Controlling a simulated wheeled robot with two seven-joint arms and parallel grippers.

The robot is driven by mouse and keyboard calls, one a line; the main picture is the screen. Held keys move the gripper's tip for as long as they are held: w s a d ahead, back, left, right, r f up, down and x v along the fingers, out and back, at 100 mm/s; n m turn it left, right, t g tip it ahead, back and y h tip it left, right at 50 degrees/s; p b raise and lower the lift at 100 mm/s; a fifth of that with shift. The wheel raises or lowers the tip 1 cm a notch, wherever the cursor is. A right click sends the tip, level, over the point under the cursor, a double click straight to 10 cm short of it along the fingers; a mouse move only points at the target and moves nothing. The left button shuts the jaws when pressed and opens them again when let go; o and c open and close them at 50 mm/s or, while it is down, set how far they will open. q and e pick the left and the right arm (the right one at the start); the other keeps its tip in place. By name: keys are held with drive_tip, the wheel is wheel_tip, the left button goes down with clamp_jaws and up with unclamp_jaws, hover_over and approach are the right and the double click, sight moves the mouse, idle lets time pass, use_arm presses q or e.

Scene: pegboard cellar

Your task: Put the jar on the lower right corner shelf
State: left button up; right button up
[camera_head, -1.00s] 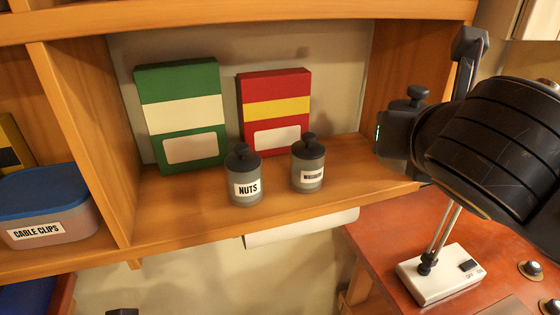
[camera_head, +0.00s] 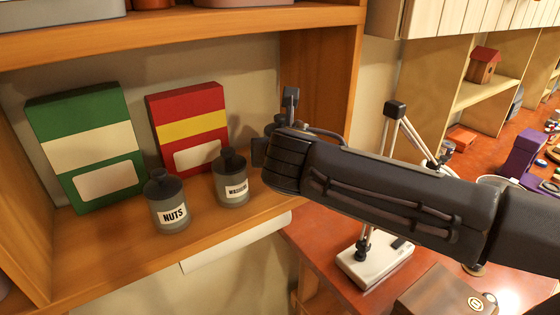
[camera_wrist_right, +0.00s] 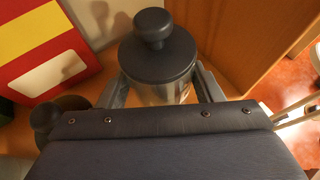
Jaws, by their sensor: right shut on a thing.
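The jar (camera_wrist_right: 158,62) has a dark round lid with a knob and a pale body. In the right wrist view it is between the fingers of my right gripper (camera_wrist_right: 160,92), which is shut on it. In the head view my right gripper (camera_head: 264,152) is by the shelf's right side, just right of the WASHERS jar, and the wrist hides most of the held jar. The corner shelf (camera_head: 120,262) is a wooden compartment. I cannot tell whether the held jar touches its floor. My left gripper is out of view.
A NUTS jar (camera_head: 168,202), a WASHERS jar (camera_head: 231,182), a green box (camera_head: 88,150) and a red box (camera_head: 190,128) stand on the shelf. The wooden side panel (camera_head: 325,85) bounds it on the right. A white lamp base (camera_head: 372,262) stands on the red bench.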

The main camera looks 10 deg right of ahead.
drive_tip(key=f, duration=0.3)
drive_tip(key=shift+w+a+f+b, duration=0.1)
drive_tip(key=shift+w+b, duration=0.2)
drive_tip(key=shift+w, duration=0.05)
drive_tip(key=shift+f, duration=0.25)
drive_tip(key=shift+f, duration=0.2)
drive_tip(key=o, duration=1.5)
drive_tip(key=shift+s, duration=0.1)
